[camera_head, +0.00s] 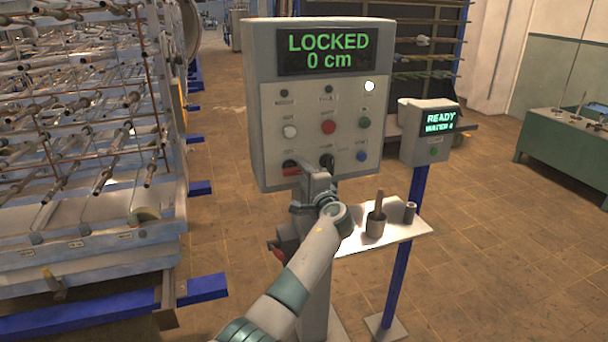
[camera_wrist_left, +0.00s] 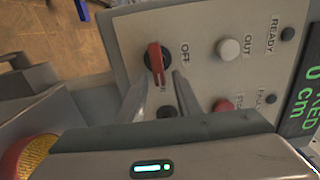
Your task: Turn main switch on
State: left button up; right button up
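The main switch (camera_head: 290,168) is a red-handled rotary knob at the lower left of the grey control panel (camera_head: 262,95). It also shows in the left wrist view (camera_wrist_left: 155,62), beside the printed word OFF. Its red bar lies roughly level across the panel. My left gripper (camera_head: 312,172) is in front of the panel's lower edge, just right of the switch. In the left wrist view, its two fingers (camera_wrist_left: 163,77) are apart, with their tips close to the red handle; I cannot tell whether they touch it. My right gripper is not in view.
The panel display (camera_head: 327,52) reads LOCKED 0 cm. Several buttons, a white lamp (camera_head: 369,86) and a dark knob (camera_head: 327,161) are near the switch. A small shelf (camera_head: 405,232) holds a cup with a tool. A second panel (camera_head: 428,130) stands right; a large rack (camera_head: 80,150) fills the left.

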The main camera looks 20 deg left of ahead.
pick_arm(q)
jog(key=shift+s+d, duration=0.1)
